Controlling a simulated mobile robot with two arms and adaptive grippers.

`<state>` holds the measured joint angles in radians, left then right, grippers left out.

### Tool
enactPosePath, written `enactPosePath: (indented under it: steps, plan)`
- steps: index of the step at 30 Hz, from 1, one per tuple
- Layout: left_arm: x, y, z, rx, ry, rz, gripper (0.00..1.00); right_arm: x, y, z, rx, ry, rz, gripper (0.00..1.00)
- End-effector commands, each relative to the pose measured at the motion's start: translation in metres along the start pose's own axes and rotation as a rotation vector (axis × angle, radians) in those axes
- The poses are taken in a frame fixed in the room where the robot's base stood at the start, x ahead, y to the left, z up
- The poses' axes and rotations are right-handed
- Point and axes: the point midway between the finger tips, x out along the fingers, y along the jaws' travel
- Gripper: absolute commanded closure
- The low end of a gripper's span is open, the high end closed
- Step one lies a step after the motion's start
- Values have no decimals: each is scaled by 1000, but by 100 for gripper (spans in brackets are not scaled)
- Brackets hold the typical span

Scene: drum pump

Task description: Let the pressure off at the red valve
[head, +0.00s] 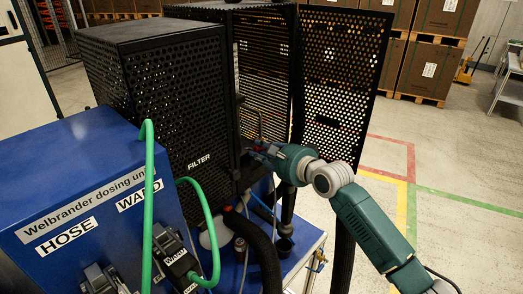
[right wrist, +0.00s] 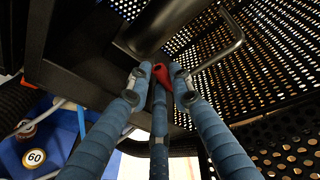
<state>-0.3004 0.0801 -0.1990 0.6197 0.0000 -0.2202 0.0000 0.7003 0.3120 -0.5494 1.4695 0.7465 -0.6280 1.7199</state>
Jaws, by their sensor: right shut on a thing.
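The red valve (right wrist: 161,74) shows in the right wrist view as a small red handle below a dark cylindrical part. My right gripper (right wrist: 161,78) has its blue-wrapped fingers closed around the red handle, with fingertips on either side of it. In the head view my right gripper (head: 257,153) reaches in from the right beside the black FILTER housing, inside the open perforated doors. The red handle is mostly hidden there by the gripper and housing. My left gripper is not in view.
The black perforated FILTER housing (head: 165,95) stands close left of the gripper. Open perforated doors (head: 345,75) stand behind it. A bent metal rod (right wrist: 236,35) is near the fingers. The blue dosing unit (head: 85,190) with green hoses (head: 149,200) is at left.

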Motion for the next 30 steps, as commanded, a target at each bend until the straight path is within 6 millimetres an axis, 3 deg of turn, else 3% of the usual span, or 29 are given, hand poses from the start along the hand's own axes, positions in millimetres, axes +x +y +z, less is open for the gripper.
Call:
enactPosePath:
  steps: [7,8,10,11,22,30]
  plan:
    - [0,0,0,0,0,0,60,0,0,1,1,-2,-1,100]
    - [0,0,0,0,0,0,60,0,0,1,1,-2,0,76]
    - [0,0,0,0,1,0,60,0,0,1,1,-2,0,62]
    - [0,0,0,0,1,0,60,0,0,1,1,-2,0,60]
    - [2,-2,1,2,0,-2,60,0,-1,-1,32,-6,9,60]
    - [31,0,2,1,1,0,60,-1,-13,-7,316,-63,81,60]
